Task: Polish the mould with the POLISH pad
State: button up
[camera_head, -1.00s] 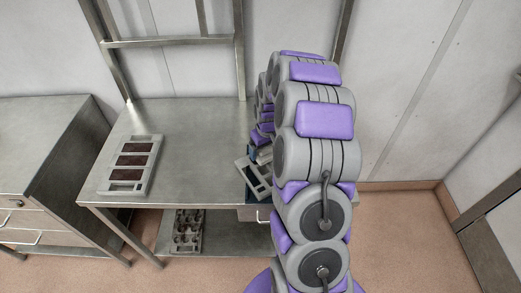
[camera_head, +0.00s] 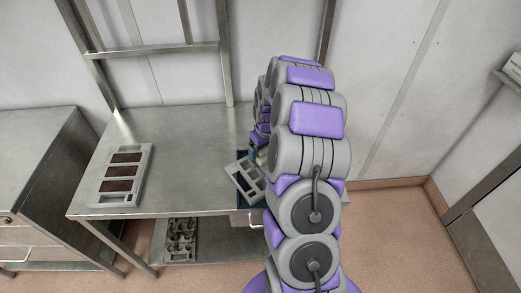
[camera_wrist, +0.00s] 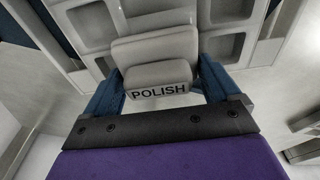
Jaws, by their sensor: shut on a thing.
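The POLISH pad (camera_wrist: 158,75) is a grey block with "POLISH" in black on its near face. My gripper (camera_wrist: 162,80) is shut on it, with a blue finger on each side. Beyond the pad in the wrist view is a grey mould (camera_wrist: 188,20) with square recesses; I cannot tell whether the pad touches it.
A grey mould filled with brown bars (camera_head: 143,165) lies on the left of the steel table (camera_head: 190,170). Another mould (camera_head: 181,240) is on the lower shelf. A steel cabinet (camera_head: 30,190) stands at the left. The table's middle is clear.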

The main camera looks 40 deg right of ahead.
jog(key=shift+s+d+f, duration=0.1)
jog(key=shift+d, duration=0.8)
jog(key=shift+d, duration=0.1)
jog(key=shift+d+p, duration=0.55)
jog(key=shift+d, duration=0.95)
jog(key=shift+a+r, duration=0.2)
jog(key=shift+a, duration=1.25)
jog(key=shift+a+p, duration=0.4)
jog(key=shift+a, duration=1.05)
jog(key=shift+a+f, duration=0.2)
jog(key=shift+a, duration=1.5)
jog(key=shift+a, duration=0.15)
jog(key=shift+a+p, duration=0.35)
jog(key=shift+a, duration=1)
